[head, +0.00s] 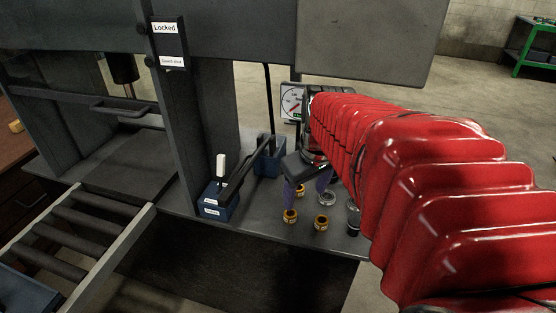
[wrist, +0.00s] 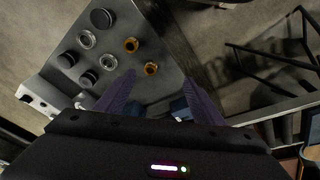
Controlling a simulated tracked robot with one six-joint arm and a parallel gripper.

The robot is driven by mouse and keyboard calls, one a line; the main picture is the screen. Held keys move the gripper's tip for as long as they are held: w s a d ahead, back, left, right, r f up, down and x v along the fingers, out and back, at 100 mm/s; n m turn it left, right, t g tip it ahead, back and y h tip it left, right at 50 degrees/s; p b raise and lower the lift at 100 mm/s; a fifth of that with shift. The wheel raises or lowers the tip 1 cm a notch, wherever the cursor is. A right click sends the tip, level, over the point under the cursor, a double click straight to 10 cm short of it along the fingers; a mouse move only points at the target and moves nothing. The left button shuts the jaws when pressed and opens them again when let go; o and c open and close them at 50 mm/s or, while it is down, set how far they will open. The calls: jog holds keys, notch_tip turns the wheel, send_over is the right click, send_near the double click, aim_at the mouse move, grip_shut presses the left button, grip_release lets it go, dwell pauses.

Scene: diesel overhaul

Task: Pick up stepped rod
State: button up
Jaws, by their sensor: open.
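I cannot make out a stepped rod for certain in either view. Small parts stand on the grey bench top: brass-coloured stepped pieces (head: 321,223), pale metal rings (head: 327,198) and a dark cylinder (head: 353,227). In the wrist view two brass pieces (wrist: 131,45) stand beside pale rings (wrist: 86,39) and several black round parts (wrist: 101,18). My gripper (head: 306,188) is above the bench by the brass pieces, with purple fingers apart. In the wrist view its fingers (wrist: 158,77) are open, with nothing held between them. My red arm hides part of the bench.
A blue lever block (head: 217,202) with a white-tipped handle and another blue block (head: 270,160) stand left of my gripper. A dial gauge (head: 293,103) is behind. A dark press frame (head: 205,125) and a roller conveyor (head: 75,240) are at left.

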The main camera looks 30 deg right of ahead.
jog(key=s+d+f+g, duration=0.1)
jog(key=d+f, duration=0.1)
jog(key=d, duration=0.8)
jog(key=y, duration=0.1)
send_over(353, 223)
jog(key=s+d, duration=0.1)
jog(key=d, duration=0.1)
notch_tip(353, 223, down, 3)
jog(key=shift+s+a+f, duration=0.1)
jog(key=shift+a+f, duration=0.05)
jog(key=f, duration=0.5)
jog(key=w+f, duration=0.1)
jog(key=f, duration=0.2)
jog(key=shift+f, duration=0.25)
jog(key=shift+f, duration=0.1)
jog(key=shift+w+f, duration=0.2)
jog(key=shift+f, duration=1.05)
jog(key=shift+w+f, duration=0.15)
jog(key=shift+f, duration=1.1)
jog(key=shift+c, duration=0.5)
